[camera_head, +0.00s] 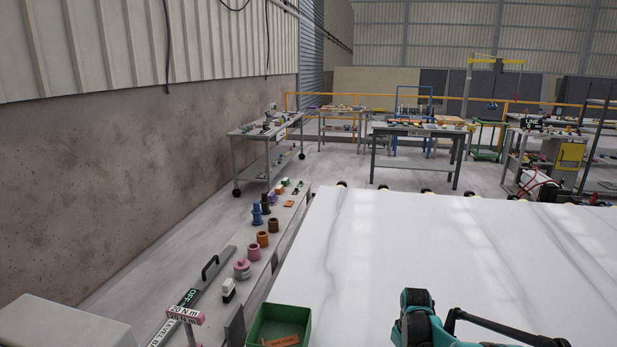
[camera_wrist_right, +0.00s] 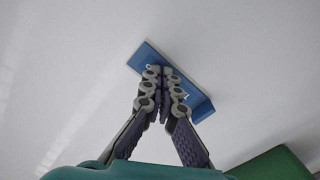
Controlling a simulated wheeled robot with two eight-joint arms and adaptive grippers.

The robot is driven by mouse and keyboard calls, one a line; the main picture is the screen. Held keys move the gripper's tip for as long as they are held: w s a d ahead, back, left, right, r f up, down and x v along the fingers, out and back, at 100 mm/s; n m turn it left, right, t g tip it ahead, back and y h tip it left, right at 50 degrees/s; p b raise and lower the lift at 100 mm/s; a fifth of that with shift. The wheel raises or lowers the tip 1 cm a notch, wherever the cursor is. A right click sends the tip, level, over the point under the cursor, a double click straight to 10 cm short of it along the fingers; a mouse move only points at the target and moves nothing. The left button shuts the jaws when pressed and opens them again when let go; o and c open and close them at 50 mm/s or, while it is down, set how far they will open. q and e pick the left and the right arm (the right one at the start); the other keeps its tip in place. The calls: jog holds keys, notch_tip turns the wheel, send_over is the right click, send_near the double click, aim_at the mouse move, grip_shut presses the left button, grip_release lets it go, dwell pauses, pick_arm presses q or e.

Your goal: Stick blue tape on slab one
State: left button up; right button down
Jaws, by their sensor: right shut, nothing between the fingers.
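The slab (camera_head: 360,250) is a large white, grey-veined surface filling the right of the head view. In the right wrist view, a blue piece of tape (camera_wrist_right: 201,104) with pale lettering lies against the white slab (camera_wrist_right: 80,70). My right gripper (camera_wrist_right: 163,72) is shut and empty, with its fingertips over the blue tape and hiding its middle. I cannot tell whether the fingertips touch it. In the head view, only a teal and black part of my arm shows at the bottom, and the blue tape cannot be made out. My left gripper is not in view.
A green bin (camera_head: 292,314) holding an orange item stands by the slab's near left corner. A narrow bench left of the slab carries a pink jar (camera_head: 242,268), an orange cup (camera_head: 262,239) and a black handle (camera_head: 210,267). The visible slab top is otherwise clear.

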dwell(0.4)
jog(key=shift+r+p, duration=2.25)
jog(key=shift+r, duration=1.25)
jog(key=s+a+r+m+t, duration=0.1)
jog(key=s+a+r+t, duration=0.15)
jog(key=s+r, duration=0.4)
jog(key=s+a+r+m+t, duration=0.1)
jog(key=s+a+r, duration=0.2)
jog(key=s+r, duration=0.4)
jog(key=s+a+m+t, duration=0.1)
jog(key=s+a+t, duration=0.2)
jog(key=s, duration=1)
jog(key=shift+a+r+m+t, duration=0.15)
jog(key=shift+a+m+t, duration=0.15)
jog(key=shift+t, duration=0.05)
